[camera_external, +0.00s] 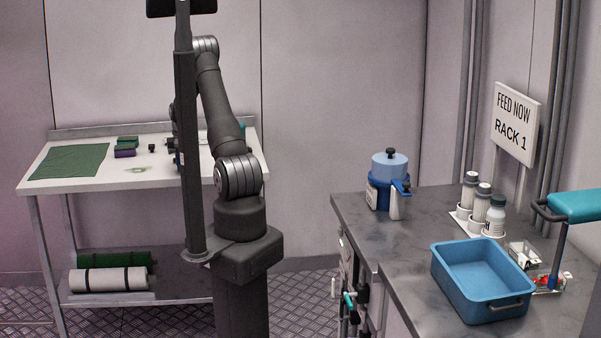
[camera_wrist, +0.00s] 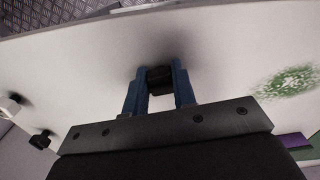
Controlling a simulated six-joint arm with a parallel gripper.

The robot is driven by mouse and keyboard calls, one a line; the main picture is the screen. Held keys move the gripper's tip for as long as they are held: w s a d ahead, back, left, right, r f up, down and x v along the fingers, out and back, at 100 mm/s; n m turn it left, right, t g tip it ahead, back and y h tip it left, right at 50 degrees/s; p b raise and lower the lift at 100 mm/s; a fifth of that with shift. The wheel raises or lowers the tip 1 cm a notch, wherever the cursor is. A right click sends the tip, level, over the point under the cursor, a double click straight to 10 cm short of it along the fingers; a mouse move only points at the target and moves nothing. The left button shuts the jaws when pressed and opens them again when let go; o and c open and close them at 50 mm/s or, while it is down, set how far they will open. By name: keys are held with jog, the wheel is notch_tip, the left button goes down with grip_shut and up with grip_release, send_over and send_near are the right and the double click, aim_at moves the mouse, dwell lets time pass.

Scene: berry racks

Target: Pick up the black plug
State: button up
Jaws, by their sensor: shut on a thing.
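My gripper (camera_wrist: 158,74) shows in the wrist view with its two blue fingers over the white table. The fingers are shut on a black plug (camera_wrist: 160,80), a small dark block between the tips. A dark shadow lies on the table just beyond it, and I cannot tell whether the plug still touches the surface. A second small black piece (camera_wrist: 40,140) is at the lower left of the wrist view, clear of the fingers. In the external view, my arm and a dark post largely hide the gripper and the held plug.
The white table (camera_external: 75,183) carries a green cloth (camera_external: 68,162), a purple block (camera_external: 125,153), a small black object (camera_external: 151,148) and a green patch (camera_external: 137,170). A white piece (camera_wrist: 12,104) lies left in the wrist view. A blue bin (camera_external: 455,285) stands on the right counter.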

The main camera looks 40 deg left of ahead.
jog(key=shift+r, duration=0.1)
jog(key=shift+r, duration=0.5)
notch_tip(320, 180, up, 3)
jog(key=shift+f, duration=0.1)
jog(key=w+d+r, duration=0.6)
jog(key=d+r, duration=0.1)
jog(key=d, duration=0.3)
jog(key=shift+d, duration=0.15)
